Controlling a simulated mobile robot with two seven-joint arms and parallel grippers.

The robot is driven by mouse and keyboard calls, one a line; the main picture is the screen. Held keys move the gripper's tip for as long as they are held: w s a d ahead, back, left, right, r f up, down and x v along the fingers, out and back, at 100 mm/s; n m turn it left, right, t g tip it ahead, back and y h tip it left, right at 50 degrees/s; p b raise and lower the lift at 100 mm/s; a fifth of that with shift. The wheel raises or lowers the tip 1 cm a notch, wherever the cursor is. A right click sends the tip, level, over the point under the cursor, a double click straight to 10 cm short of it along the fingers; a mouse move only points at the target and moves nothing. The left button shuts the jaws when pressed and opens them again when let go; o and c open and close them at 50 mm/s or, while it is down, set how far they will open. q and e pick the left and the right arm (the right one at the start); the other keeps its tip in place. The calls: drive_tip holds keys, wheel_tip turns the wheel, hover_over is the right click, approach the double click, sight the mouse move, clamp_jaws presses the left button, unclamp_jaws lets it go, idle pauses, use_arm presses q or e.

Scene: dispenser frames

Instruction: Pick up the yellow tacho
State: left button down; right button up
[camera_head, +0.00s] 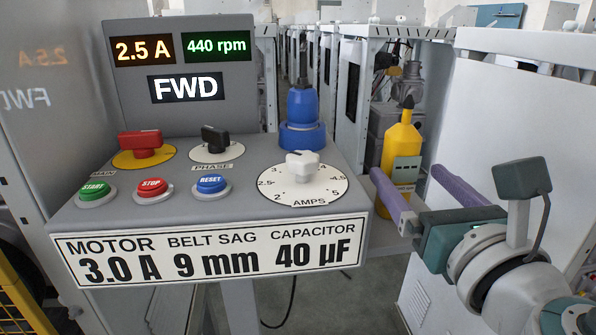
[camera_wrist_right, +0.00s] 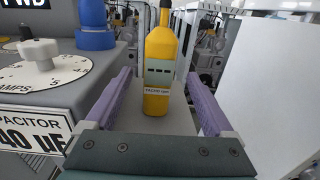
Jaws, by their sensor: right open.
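The yellow tacho (camera_head: 402,142) is a bottle-shaped yellow device with a black tip and a small grey display panel. It stands upright on a light grey surface beside the control panel. In the right wrist view the tacho (camera_wrist_right: 160,55) stands ahead, roughly midway between the finger lines. My right gripper (camera_head: 415,190) is open, with its two purple fingers pointing toward the tacho. In the wrist view the fingers of the right gripper (camera_wrist_right: 160,90) lie to either side of the tacho's lower part, with visible gaps. My left gripper is not in view.
A grey control panel (camera_head: 225,185) with buttons, knobs and displays stands to the left. A blue device (camera_head: 302,110) stands at its back right corner. A white cabinet wall (camera_head: 510,110) rises close on the right. Grey frames with machinery stand behind.

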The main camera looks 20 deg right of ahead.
sight(390, 155)
drive_tip(key=x, duration=0.7)
drive_tip(key=shift+w, duration=0.35)
drive_tip(key=shift+c, duration=0.4)
clamp_jaws()
